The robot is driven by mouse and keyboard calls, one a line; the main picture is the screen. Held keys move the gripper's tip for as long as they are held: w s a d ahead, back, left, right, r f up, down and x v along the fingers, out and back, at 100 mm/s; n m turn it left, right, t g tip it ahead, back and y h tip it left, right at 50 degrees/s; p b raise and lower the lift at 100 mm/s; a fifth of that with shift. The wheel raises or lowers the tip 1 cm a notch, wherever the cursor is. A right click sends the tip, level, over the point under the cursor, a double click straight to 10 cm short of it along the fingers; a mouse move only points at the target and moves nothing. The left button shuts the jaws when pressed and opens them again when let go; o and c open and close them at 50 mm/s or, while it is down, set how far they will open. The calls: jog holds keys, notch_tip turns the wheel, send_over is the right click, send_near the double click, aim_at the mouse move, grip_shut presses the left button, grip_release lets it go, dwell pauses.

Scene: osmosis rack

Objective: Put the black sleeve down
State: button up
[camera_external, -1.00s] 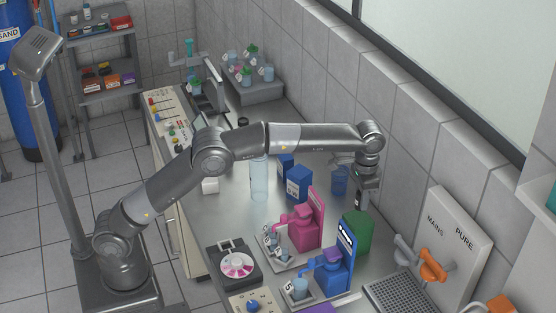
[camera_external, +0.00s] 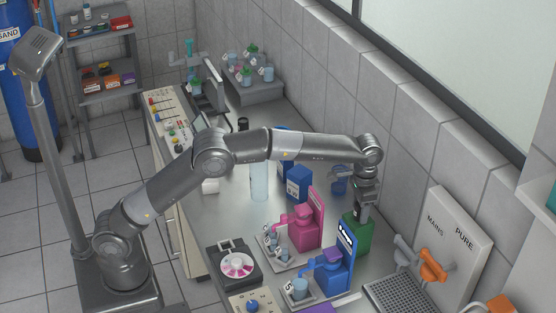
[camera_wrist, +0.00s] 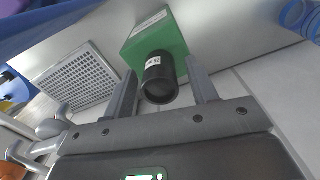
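The black sleeve (camera_wrist: 158,78) is a short dark cylinder with a pale label. In the wrist view it stands end-on toward the camera, between the two fingers of my gripper (camera_wrist: 162,74), with a narrow gap on each side. My gripper is open around it. The sleeve is against or on the green block (camera_wrist: 178,41); I cannot tell exactly which. In the external view my gripper (camera_external: 362,214) is low at the green block (camera_external: 357,236), and the sleeve cannot be made out there.
The blue dispenser (camera_external: 333,277) and pink dispenser (camera_external: 304,232) stand left of the green block. A grey drain grid (camera_external: 398,296) lies in front, also in the wrist view (camera_wrist: 80,78). The wall panel with taps (camera_external: 458,235) is right. A blue beaker (camera_external: 339,181) stands behind.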

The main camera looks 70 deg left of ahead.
jog(key=shift+r, duration=0.1)
notch_tip(320, 180, up, 11)
jog(key=shift+f, duration=0.1)
jog(key=s+a+r+t, duration=0.1)
jog(key=s+a+r, duration=0.6)
jog(key=r, duration=0.2)
jog(key=s+a+r+n+t, duration=0.1)
jog(key=s+a, duration=0.2)
jog(key=s, duration=0.4)
jog(key=s+a+r+t, duration=0.1)
jog(key=s+a, duration=0.3)
jog(key=s, duration=0.2)
jog(key=s+a+f+t, duration=0.1)
jog(key=s+f, duration=0.3)
jog(key=s, duration=0.4)
jog(key=s+a+f, duration=0.3)
jog(key=s+f, duration=0.2)
jog(key=s, duration=0.3)
jog(key=s+a+f+n+t, duration=0.1)
jog(key=s+f, duration=0.3)
jog(key=s, duration=0.5)
jog(key=shift+a+f+t, duration=0.3)
jog(key=shift+a+f, duration=0.05)
jog(key=shift+a, duration=0.15)
